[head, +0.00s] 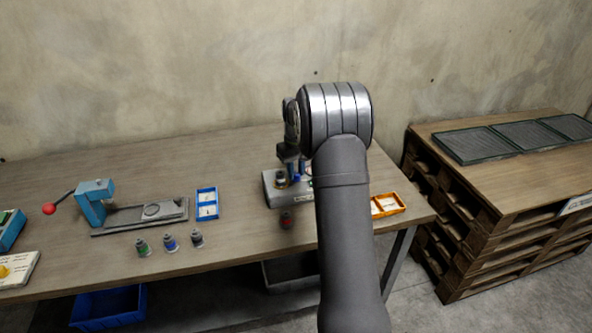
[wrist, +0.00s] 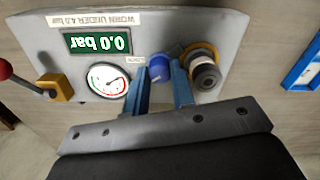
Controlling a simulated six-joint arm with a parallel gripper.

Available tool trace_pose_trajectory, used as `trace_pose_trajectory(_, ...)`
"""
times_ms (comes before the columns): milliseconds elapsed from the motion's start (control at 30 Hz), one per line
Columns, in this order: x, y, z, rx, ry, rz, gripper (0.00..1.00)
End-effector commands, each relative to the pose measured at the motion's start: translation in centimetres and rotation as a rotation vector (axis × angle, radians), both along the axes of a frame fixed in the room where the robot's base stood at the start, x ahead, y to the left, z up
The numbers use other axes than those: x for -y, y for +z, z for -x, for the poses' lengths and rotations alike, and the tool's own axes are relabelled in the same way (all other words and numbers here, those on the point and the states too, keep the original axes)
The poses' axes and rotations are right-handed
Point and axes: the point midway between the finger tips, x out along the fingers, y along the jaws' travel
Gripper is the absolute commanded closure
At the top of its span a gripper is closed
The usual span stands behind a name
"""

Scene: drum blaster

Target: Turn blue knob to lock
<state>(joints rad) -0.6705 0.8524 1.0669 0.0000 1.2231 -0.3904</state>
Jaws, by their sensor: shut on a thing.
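The blue knob (wrist: 159,72) sits on the face of a grey test box (wrist: 215,22), seen in the wrist view. My gripper (wrist: 161,76) has its two blue fingers on either side of the knob, shut on it. The knob carries a pale pointer mark.
Beside the knob are a dark nozzle in a brass ring (wrist: 205,70), a round gauge (wrist: 107,79), a display reading 0.0 bar (wrist: 97,42) and a red-tipped lever (wrist: 4,69).

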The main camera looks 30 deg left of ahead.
Motion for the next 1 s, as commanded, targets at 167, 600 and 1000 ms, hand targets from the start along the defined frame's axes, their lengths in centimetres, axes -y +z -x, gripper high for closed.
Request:
trace_pose_trajectory(167,-0.07,0.11,-0.03,0.002,-0.165,-0.002,1.00)
trace_pose_trajectory(600,-0.08,0.14,-0.06,0.002,-0.523,-0.003,1.00)
trace_pose_trajectory(1000,-0.10,0.16,-0.08,0.003,-0.669,-0.004,1.00)
